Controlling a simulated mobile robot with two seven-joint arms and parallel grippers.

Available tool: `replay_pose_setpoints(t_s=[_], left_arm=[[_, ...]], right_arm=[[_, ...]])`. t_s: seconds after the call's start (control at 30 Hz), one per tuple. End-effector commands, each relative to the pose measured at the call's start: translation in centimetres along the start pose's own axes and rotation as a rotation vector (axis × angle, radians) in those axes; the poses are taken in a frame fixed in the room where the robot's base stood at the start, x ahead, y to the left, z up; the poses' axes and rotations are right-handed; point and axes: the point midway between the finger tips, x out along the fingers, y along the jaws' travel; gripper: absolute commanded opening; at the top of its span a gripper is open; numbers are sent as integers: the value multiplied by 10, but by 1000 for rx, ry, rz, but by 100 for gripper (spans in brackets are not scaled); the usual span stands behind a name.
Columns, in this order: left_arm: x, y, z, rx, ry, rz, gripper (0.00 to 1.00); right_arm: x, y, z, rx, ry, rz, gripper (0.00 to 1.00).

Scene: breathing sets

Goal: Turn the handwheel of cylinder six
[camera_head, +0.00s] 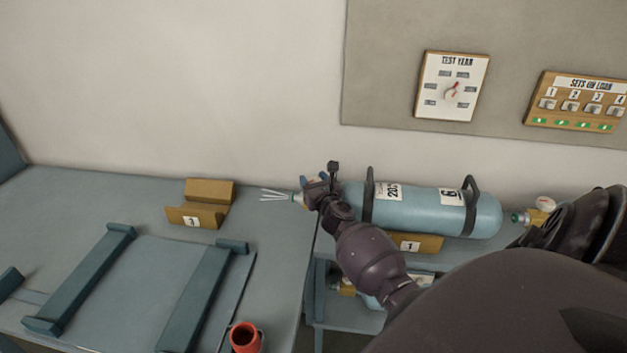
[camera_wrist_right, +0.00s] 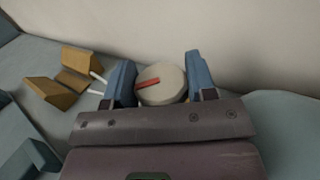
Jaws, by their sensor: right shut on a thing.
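Cylinder six (camera_head: 430,208) is pale blue, marked 6, with two dark carry bands. It lies on its side at the back, its valve end to the left. My right gripper (camera_head: 318,190) is at that end. In the right wrist view its blue fingers (camera_wrist_right: 160,82) are shut on the handwheel (camera_wrist_right: 165,88), a round pale disc with a red bar. A green tip (camera_head: 298,198) pokes out left of the gripper with thin white streaks (camera_head: 273,194) fanning from it. The gripper hides most of the valve in the head view. My left gripper is not in view.
An empty yellow cradle marked 3 (camera_head: 198,208) stands left; another cradle (camera_head: 415,243) is under the cylinder. A blue frame (camera_head: 100,263) and a red cup (camera_head: 245,338) are on the bench. Another brass valve (camera_head: 540,215) is at right. Wall boards (camera_head: 452,87) hang behind.

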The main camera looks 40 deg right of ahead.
Motion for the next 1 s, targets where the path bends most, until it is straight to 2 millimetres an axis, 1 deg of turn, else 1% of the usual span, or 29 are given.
replay_pose_setpoints(t_s=[0.17,0.2,0.33,0.6,0.73,0.87,1.0], left_arm=[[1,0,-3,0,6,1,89],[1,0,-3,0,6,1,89],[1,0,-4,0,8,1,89],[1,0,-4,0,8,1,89],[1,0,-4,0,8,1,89],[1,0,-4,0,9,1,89],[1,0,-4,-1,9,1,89]], right_arm=[[0,0,-1,-1,2,0,28],[0,0,-1,-1,2,0,57],[0,0,-1,-1,2,-1,77],[0,0,0,-1,1,-1,77],[-7,0,-1,-2,1,-1,77],[-22,-1,-1,-2,2,-1,77],[-46,-1,-2,-1,3,-1,77]])
